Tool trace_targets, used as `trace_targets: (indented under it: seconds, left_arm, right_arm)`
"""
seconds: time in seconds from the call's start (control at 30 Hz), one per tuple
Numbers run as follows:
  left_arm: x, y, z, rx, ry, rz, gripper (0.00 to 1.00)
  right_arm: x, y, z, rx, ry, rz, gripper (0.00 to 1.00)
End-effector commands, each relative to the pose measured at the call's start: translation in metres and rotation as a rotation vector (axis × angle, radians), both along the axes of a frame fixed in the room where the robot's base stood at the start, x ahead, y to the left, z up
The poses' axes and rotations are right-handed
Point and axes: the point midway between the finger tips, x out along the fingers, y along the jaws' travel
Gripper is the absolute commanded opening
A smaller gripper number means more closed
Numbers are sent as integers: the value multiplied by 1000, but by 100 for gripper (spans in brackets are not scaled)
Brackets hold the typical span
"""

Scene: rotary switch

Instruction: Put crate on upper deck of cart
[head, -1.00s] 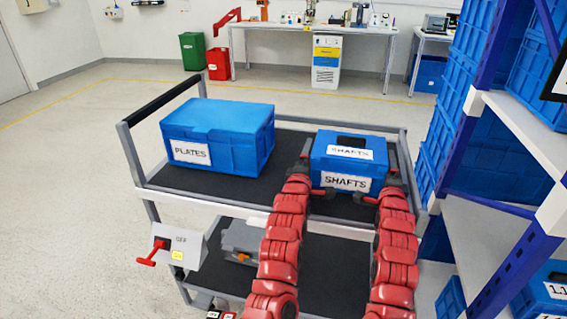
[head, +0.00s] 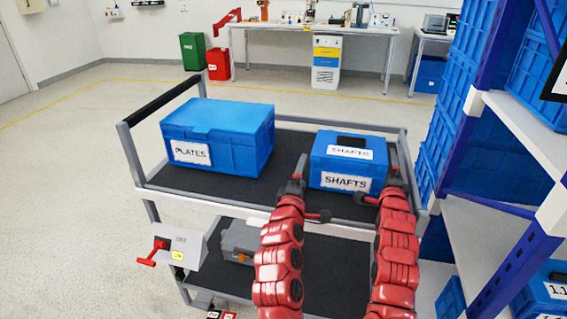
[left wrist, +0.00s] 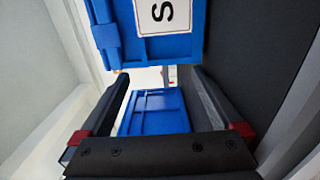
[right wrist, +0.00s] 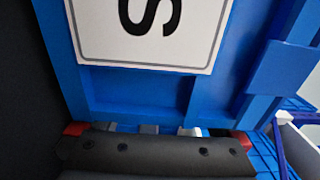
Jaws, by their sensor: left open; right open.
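The blue crate labelled SHAFTS (head: 335,168) stands flat on the upper deck of the cart (head: 230,189), at the deck's right side. Its label also shows close up in the right wrist view (right wrist: 150,30). My left gripper (head: 299,172) is open and empty at the crate's left side, with a small gap between them. In the left wrist view the open fingers (left wrist: 160,73) hold nothing; the crate (left wrist: 165,48) lies beyond them. My right gripper (head: 393,165) is open close against the crate's right side; whether it touches I cannot tell.
A larger blue crate labelled PLATES (head: 230,125) stands on the deck's left. The cart's lower deck (head: 335,275) carries a grey box (head: 240,238). A switch box with a red handle (head: 176,247) is at the left front. A shelf rack (head: 500,235) with blue bins stands close on the right.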

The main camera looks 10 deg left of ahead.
Motion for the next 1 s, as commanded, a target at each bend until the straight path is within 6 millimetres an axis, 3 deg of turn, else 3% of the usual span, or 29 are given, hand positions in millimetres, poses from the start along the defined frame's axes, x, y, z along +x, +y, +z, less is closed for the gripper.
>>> trace_targets:
  seconds: [0.2, 0.47, 0.67, 1.0]
  left_arm:
    - [-26, 0, 1, -3, -3, 1, 100]
    - [-34, 0, 0, -1, -1, -1, 100]
    - [-34, 0, 1, -1, -1, 0, 100]
    - [-34, 0, 1, -1, -2, 0, 100]
  right_arm:
    - [0, 0, 0, 0, 0, 0, 100]
    - [-5, 0, 0, 1, -1, 0, 100]
    - [-29, 1, -1, 4, 1, 1, 100]
    - [-88, 1, -1, 3, -1, 0, 100]
